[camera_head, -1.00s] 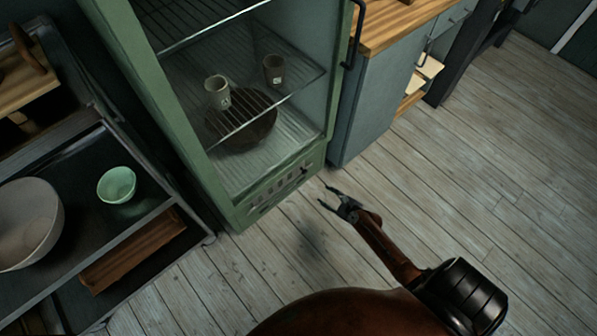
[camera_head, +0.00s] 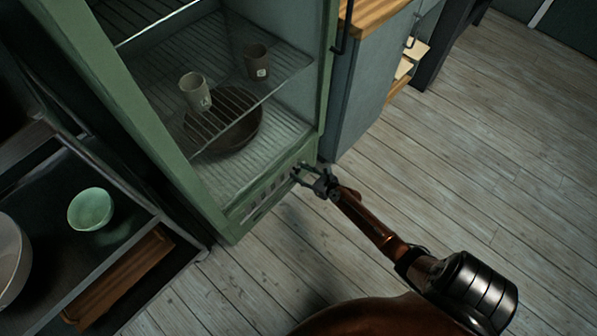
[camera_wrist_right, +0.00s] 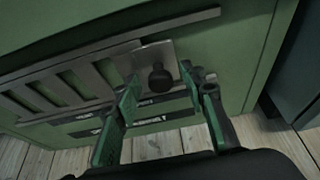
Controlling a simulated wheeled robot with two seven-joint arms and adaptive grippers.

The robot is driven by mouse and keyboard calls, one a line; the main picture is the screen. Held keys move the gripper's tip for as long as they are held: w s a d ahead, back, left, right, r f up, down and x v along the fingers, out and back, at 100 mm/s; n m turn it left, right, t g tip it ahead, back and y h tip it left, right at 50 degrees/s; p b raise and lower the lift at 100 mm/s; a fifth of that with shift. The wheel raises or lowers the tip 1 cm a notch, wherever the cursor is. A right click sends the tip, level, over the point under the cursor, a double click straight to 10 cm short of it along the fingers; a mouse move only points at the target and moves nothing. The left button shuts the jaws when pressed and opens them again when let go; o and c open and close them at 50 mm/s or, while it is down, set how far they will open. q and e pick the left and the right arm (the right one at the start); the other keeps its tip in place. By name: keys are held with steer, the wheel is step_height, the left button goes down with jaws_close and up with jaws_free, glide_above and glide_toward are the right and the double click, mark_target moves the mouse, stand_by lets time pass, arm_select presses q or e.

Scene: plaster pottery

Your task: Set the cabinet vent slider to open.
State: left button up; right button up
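The green cabinet (camera_head: 165,165) stands at the left centre in the head view, with its vent panel low on the front. In the right wrist view the vent slider (camera_wrist_right: 158,62) is a grey metal plate with a dark round knob (camera_wrist_right: 161,79), at the right of the vent slots (camera_wrist_right: 70,88). Dark label strips sit below, their words partly hidden and too blurred to read. My right gripper (camera_head: 301,175) is at the right end of the vent panel. In the wrist view its two green-padded fingers (camera_wrist_right: 163,95) are apart, on either side of the knob. My left gripper is out of view.
The cabinet's wire shelves hold two cups (camera_head: 195,92) and a dark bowl (camera_head: 224,120). A dark shelf unit with a mint bowl (camera_head: 90,209) stands at the left. A blue-grey counter (camera_head: 366,85) is right of the cabinet. The plank floor (camera_head: 470,150) is clear at the right.

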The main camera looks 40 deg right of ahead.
steer(key=shift+w, duration=0.1)
steer(key=shift+c, duration=0.5)
jaws_close()
